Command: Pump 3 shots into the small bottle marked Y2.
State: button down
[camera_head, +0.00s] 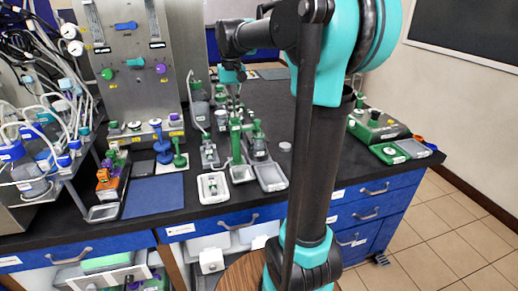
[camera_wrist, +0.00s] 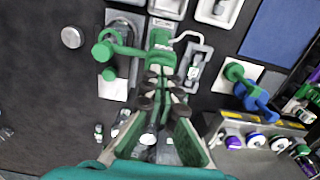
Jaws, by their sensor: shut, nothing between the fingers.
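A green pump stand (camera_head: 236,142) stands on the bench; in the wrist view its green top (camera_wrist: 160,40) lies just beyond my fingertips. My gripper (camera_wrist: 162,88) is shut and empty, pointing down over the stand; in the head view it is small and partly merged with the green parts (camera_head: 233,92). I cannot tell whether it touches the stand. A small bottle (camera_head: 213,187) is in a white tray at the bench front; it shows in the wrist view (camera_wrist: 219,8). Another small bottle (camera_wrist: 193,72) is in a grey holder. No Y2 mark is readable.
A green-topped bottle (camera_wrist: 104,50) stands close beside the stand. Green and blue pieces (camera_head: 180,155) are left of it, near a blue mat (camera_head: 153,196). A steel bioreactor panel (camera_head: 130,60) rises behind. Dark bench right of the trays (camera_head: 271,177) looks clear.

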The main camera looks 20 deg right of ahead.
jog(key=shift+f, duration=0.3)
jog(key=shift+r, duration=1.95)
jog(key=shift+r, duration=3)
